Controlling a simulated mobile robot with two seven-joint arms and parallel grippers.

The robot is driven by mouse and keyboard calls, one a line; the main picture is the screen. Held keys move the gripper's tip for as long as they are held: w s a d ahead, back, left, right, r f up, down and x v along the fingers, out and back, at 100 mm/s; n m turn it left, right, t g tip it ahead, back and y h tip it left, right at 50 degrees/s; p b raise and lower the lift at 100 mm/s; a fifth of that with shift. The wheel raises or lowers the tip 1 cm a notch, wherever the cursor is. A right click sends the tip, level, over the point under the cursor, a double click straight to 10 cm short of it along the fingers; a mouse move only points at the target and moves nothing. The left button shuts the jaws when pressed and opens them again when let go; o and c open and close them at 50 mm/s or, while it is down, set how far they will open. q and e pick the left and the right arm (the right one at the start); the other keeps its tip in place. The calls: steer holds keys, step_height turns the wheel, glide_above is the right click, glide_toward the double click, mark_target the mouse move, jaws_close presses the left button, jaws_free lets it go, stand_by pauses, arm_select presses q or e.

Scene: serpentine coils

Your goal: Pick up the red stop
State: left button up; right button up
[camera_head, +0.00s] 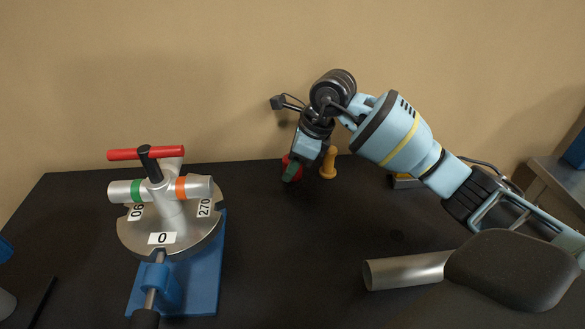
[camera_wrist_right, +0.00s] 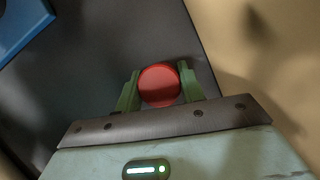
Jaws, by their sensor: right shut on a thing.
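The red stop (camera_wrist_right: 159,85) shows as a round red top between the green fingers of my right gripper (camera_wrist_right: 160,88) in the right wrist view. My right gripper is shut on it. In the head view the right gripper (camera_head: 292,170) points down at the table's back edge, and part of the red stop (camera_head: 285,160) shows beside its fingers. The gripper hides the rest of the stop, and I cannot tell whether it touches the table. My left gripper cannot be made out in either view.
A wooden peg-like piece (camera_head: 328,163) stands right beside the right gripper. A silver bending tool with a red handle (camera_head: 146,153) on a blue base (camera_head: 205,275) stands at left. A metal tube (camera_head: 405,271) lies at front right. The black table's middle (camera_head: 270,250) is clear.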

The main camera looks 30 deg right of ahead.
steer(key=shift+r, duration=0.15)
step_height(320, 180, up, 7)
steer(key=shift+r, duration=0.2)
steer(key=s+a, duration=0.4)
steer(key=s, duration=0.4)
steer(key=s+a+b, duration=0.1)
steer(key=s+a, duration=0.2)
steer(key=s, duration=0.5)
steer(key=shift+a+f, duration=0.35)
steer(key=shift+a, duration=0.05)
steer(key=shift+s, duration=0.1)
